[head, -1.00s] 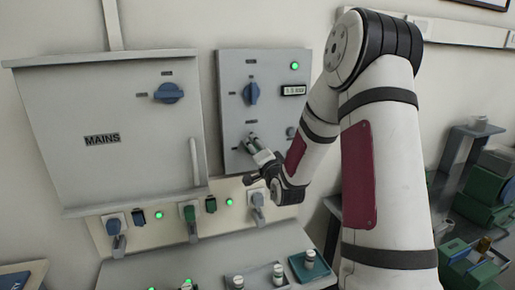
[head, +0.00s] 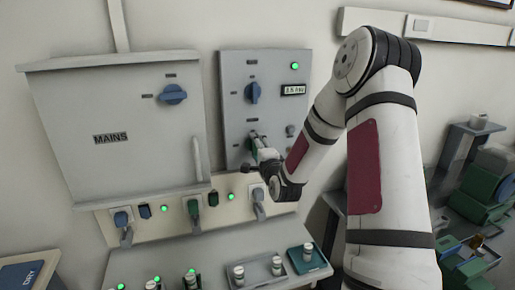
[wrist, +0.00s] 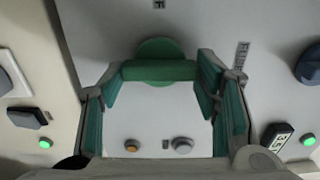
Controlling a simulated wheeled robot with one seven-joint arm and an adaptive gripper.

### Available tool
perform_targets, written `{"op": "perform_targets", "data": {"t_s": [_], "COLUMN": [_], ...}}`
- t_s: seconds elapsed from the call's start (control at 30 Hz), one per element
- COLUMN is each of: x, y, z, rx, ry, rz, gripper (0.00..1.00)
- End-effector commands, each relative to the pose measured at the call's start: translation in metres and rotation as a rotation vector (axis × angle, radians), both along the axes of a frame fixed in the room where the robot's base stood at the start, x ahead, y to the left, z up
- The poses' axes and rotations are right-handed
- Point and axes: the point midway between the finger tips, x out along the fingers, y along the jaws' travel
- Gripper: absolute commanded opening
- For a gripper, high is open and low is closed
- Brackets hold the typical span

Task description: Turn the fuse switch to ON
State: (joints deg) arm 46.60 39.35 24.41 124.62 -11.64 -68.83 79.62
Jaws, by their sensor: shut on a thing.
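The fuse switch (wrist: 160,70), a round green knob with a bar handle, shows in the wrist view on a light grey panel. A label that seems to read FUSE (wrist: 240,58) is beside it. The bar lies crosswise in that picture, between the two fingers of my gripper (wrist: 157,82). The fingers, with teal pads, are shut on the bar's ends. In the head view my gripper (head: 258,146) is at the lower part of the right-hand grey box (head: 236,105) and hides the switch. I cannot read the switch's position.
The box also carries a blue knob (head: 253,92), a small display (head: 293,90) and a green lamp (head: 295,66). The large MAINS box (head: 115,120) stands to its left. Levers and green lamps line the panel below. Small trays (head: 306,262) stand on the bench.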

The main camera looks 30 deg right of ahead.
Motion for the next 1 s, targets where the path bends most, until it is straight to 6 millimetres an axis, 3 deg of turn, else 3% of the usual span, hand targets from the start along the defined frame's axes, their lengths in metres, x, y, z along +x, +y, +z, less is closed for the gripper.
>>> {"op": "perform_targets", "data": {"t_s": [0.3,0.33,0.4,0.77,1.0], "x": [0.000,0.000,0.000,-0.002,-0.032], "y": [-0.001,-0.001,-0.001,0.000,0.009], "z": [-0.001,-0.001,-0.001,0.000,-0.001], "rx": [0.003,0.003,0.002,0.001,0.001], "ry": [0.001,0.001,0.001,0.001,0.003], "rz": [-0.002,-0.002,-0.002,-0.001,-0.001], "gripper": [0.29,0.63,0.77,0.77,0.77]}}
